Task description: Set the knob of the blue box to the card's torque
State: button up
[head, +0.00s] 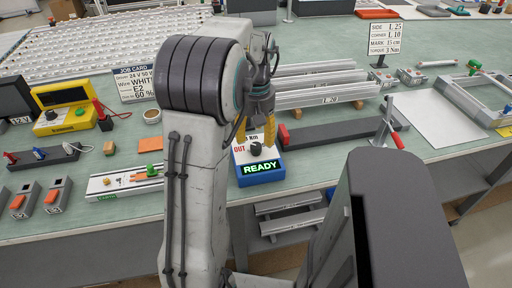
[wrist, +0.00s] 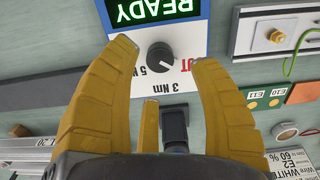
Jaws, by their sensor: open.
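The blue box (head: 262,178) stands near the table's front edge, its green display reading READY. Its dark knob (wrist: 160,56) is on the white top panel, beside the labels "3 Nm" and "5 N…", with red lettering to the right, all upside down in the wrist view. A light mark shows on the knob's lower left; I cannot tell which label it points at. My gripper (wrist: 155,50) is open, its yellow fingers either side of the knob in the picture; contact is not visible. In the head view my gripper (head: 256,130) hangs above the box. The card (head: 385,40) reads TORQUE 3 Nm.
A job card (head: 135,84) and a yellow device (head: 66,108) stand to the left. A red-handled clamp (head: 388,125) and a white sheet (head: 434,118) are farther right. Aluminium profiles lie behind.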

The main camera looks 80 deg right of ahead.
aim_at(256, 145)
jog(key=shift+f, duration=2.5)
jog(key=shift+c, duration=0.4)
grip_shut()
